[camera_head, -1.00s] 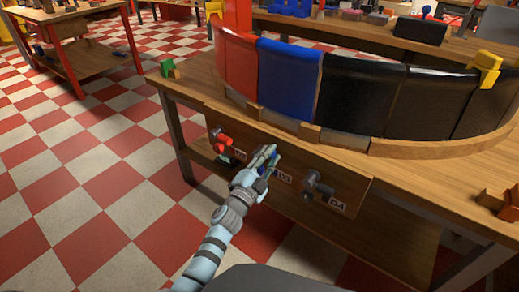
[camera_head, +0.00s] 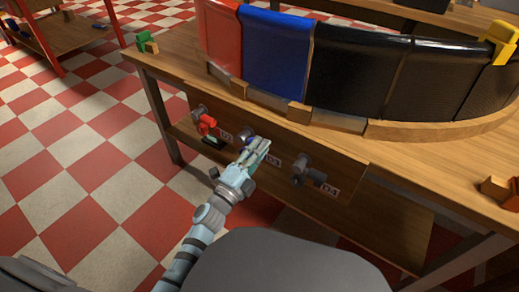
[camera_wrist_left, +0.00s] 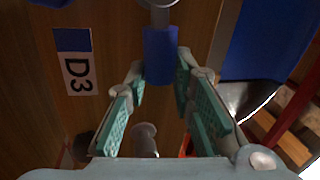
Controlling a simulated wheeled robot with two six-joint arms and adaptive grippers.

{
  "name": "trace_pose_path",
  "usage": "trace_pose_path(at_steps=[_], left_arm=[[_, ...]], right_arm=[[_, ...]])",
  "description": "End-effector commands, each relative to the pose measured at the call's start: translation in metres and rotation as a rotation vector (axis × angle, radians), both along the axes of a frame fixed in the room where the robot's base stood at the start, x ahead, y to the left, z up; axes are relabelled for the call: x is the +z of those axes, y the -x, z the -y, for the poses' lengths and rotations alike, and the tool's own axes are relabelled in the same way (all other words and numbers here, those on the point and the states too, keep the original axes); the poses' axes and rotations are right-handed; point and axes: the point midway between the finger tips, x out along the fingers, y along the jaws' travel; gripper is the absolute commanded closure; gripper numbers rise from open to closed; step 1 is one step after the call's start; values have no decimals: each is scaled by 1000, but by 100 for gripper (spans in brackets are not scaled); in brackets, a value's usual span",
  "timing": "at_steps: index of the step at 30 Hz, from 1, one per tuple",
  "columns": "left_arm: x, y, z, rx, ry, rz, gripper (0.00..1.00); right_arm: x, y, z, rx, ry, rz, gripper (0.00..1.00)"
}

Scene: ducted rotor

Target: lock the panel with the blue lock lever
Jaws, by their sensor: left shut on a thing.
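The blue lock lever (camera_wrist_left: 160,55) hangs from a grey pivot on the wooden front board, beside the D3 label (camera_wrist_left: 77,77). In the head view it is mostly hidden by the gripper, with the grey pivot (camera_head: 246,134) just left of the fingertips. My left gripper (camera_head: 262,146) is shut on the lever. In the left wrist view, the gripper's fingertips (camera_wrist_left: 159,72) are on either side of the lever's blue end. The blue panel (camera_head: 275,52) stands upright in the curved row above, between a red panel (camera_head: 220,40) and black panels. My right gripper is out of view.
A red lever (camera_head: 208,123) sits left of the gripper, and a dark lever (camera_head: 303,168) sits to its right by the D4 label (camera_head: 331,189). A lower shelf (camera_head: 365,220) runs under the table. Green and yellow blocks (camera_head: 147,43) lie at the table's left corner.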

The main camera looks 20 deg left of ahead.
Motion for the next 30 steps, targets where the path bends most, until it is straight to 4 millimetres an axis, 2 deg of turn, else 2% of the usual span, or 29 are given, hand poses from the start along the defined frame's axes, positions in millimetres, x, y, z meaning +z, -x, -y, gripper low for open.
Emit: trace_pose_path(at_steps=[10, 23, 24, 27, 30], left_arm=[[-9, 0, 0, 1, -112, 34, 100], [-10, 0, 1, -1, -125, 36, 100], [-10, 0, 1, -1, -125, 36, 76], [-10, 0, 1, -1, -124, 36, 60], [-9, 0, 1, -2, -123, 37, 57]], right_arm=[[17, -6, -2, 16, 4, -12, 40], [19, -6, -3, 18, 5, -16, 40], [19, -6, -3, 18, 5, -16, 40], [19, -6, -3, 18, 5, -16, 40], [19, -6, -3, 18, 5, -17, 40]])
